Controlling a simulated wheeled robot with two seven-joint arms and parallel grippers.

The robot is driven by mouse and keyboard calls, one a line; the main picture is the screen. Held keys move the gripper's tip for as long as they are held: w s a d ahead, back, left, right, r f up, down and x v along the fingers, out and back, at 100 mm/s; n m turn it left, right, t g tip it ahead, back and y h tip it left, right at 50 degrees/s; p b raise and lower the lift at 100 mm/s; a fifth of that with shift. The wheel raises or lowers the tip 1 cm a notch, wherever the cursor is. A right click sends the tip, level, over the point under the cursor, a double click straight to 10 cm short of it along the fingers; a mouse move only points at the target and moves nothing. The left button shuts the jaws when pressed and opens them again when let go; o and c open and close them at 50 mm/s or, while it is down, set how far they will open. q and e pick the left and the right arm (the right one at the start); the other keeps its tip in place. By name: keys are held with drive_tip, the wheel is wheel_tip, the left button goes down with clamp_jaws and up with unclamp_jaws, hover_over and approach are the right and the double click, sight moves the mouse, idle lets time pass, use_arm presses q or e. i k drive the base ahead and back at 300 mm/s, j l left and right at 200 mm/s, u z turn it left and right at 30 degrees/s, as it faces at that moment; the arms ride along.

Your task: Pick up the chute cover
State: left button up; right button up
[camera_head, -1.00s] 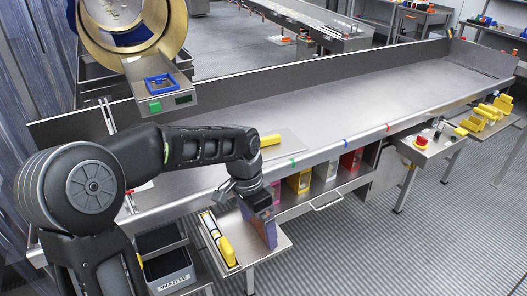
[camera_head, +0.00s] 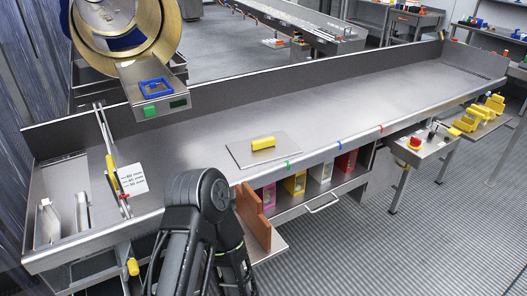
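The chute cover, which I take to be the flat grey metal plate (camera_head: 241,153) with a yellow bar handle (camera_head: 263,143) on top, lies flat on the long metal table, left of centre. One of my arms stands folded at the bottom middle, in front of the table and apart from the plate. Its gripper is not visible. My other gripper is also out of the picture. Nothing covers the plate.
Colored boxes sit in the shelf under the table (camera_head: 385,105), whose top is mostly clear. A drum (camera_head: 122,30) with a green-button panel hangs upper left.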

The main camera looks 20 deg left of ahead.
sight(248, 153)
drive_tip(key=i+l+u, duration=0.3)
drive_tip(key=i+l, duration=0.35)
drive_tip(key=i+l+u, duration=0.3)
drive_tip(key=i+l, duration=0.45)
